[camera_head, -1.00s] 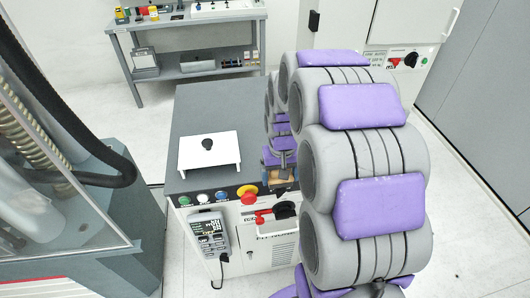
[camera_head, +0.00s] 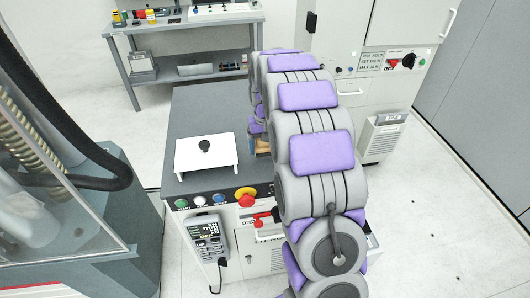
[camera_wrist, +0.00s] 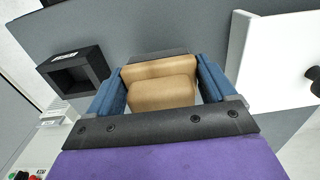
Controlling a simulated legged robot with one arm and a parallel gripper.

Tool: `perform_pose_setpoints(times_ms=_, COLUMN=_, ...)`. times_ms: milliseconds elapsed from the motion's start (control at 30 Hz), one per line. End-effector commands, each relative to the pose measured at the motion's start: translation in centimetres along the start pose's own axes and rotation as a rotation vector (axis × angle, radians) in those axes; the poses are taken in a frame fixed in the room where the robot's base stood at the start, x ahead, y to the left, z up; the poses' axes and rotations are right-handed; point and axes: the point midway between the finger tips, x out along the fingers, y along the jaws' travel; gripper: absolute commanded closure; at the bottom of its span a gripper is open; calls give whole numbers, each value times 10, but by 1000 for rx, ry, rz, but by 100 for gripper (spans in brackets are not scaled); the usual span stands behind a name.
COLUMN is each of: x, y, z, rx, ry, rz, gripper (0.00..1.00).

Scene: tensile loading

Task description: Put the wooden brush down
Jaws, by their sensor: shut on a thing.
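The wooden brush (camera_wrist: 160,90) is a tan, rounded block in the middle of the wrist view. My gripper (camera_wrist: 162,82) has its blue fingers on either side of it and is shut on it. A dark grey strip shows just beyond the brush; I cannot tell whether it belongs to it. In the head view a small tan part of the brush (camera_head: 262,146) shows beside my arm, over the right part of the grey cabinet top (camera_head: 205,105). My arm hides most of the gripper there. I cannot tell whether the brush touches the top.
A white raised plate with a black knob (camera_head: 206,165) stands on the cabinet top, left of my gripper. A black open box (camera_wrist: 75,72) lies on the other side in the wrist view. Buttons and a red-yellow switch (camera_head: 246,197) line the front. The top's back left is clear.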

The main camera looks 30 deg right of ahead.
Motion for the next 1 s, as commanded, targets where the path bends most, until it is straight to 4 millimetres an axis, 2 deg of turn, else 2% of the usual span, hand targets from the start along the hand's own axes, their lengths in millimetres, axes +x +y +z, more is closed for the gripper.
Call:
perform_pose_setpoints(times_ms=67, x=2, y=0, z=-5, rx=0, ry=0, rz=0, gripper=40)
perform_pose_setpoints(times_ms=200, x=26, y=0, z=-2, rx=0, ry=-7, rz=0, gripper=40)
perform_pose_setpoints(times_ms=300, x=36, y=0, z=-2, rx=0, ry=-7, rz=-1, gripper=40)
perform_pose_setpoints(times_ms=633, x=37, y=0, z=-2, rx=0, ry=-3, rz=0, gripper=40)
perform_pose_setpoints(times_ms=667, x=37, y=0, z=-2, rx=0, ry=-2, rz=0, gripper=13)
perform_pose_setpoints(times_ms=700, x=37, y=0, z=-2, rx=0, ry=-2, rz=0, gripper=9)
perform_pose_setpoints(times_ms=800, x=37, y=0, z=-2, rx=0, ry=-2, rz=0, gripper=0)
perform_pose_setpoints(times_ms=1000, x=37, y=0, z=-3, rx=0, ry=-2, rz=0, gripper=0)
